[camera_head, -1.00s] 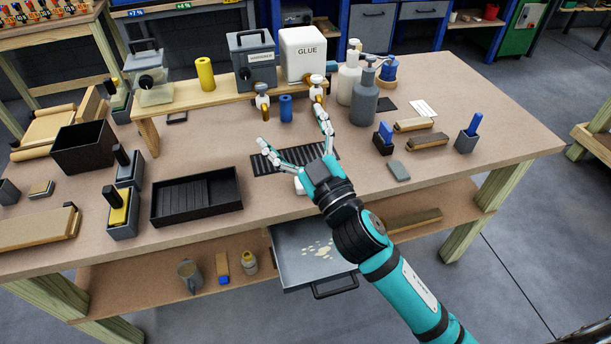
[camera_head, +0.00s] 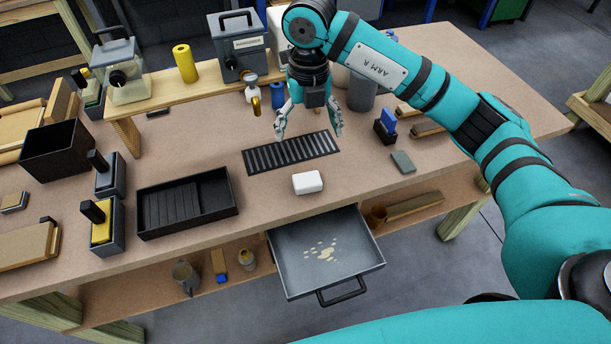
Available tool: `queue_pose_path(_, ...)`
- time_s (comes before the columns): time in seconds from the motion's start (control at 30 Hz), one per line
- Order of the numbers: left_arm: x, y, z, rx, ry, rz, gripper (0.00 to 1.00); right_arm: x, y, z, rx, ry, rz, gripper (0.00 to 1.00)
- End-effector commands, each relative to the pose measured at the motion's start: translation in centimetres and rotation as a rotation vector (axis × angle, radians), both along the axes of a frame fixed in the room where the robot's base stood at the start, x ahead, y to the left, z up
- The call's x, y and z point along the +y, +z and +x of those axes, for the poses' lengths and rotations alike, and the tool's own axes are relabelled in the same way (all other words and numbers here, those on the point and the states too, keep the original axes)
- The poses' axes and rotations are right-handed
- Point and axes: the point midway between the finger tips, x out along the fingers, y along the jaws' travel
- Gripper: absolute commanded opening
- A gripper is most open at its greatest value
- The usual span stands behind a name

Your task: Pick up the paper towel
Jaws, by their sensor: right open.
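A small white folded pad (camera_head: 307,182), which looks like the paper towel, lies on the bench top near its front edge. It is between the black slotted grate (camera_head: 290,153) and the open drawer. My right gripper (camera_head: 309,135) points down with its fingers spread and nothing between them. It hangs over the grate, behind the white pad and apart from it. My left gripper is not in view.
An open grey drawer (camera_head: 325,252) with pale chips juts out below the bench edge. A black divided tray (camera_head: 187,203) lies to the left. A raised wooden shelf (camera_head: 190,92) with a grey hardener container (camera_head: 239,46) stands behind. A grey-green block (camera_head: 403,162) lies to the right.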

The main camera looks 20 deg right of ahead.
Motion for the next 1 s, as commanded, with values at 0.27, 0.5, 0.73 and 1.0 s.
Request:
queue_pose_path(0.27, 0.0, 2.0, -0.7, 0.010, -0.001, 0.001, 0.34, -0.2, -5.2, -0.2, 0.009, -0.003, -0.008, 0.90)
queue_pose_path(0.5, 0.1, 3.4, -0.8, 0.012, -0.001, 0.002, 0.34, -0.1, -9.9, -0.2, 0.006, -0.002, -0.008, 0.90)
queue_pose_path(0.73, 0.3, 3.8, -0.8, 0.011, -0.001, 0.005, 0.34, -0.1, -11.9, -0.1, 0.003, 0.000, -0.007, 0.90)
queue_pose_path(1.0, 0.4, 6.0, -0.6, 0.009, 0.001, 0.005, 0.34, 0.1, -15.4, -0.3, 0.007, -0.001, -0.007, 0.90)
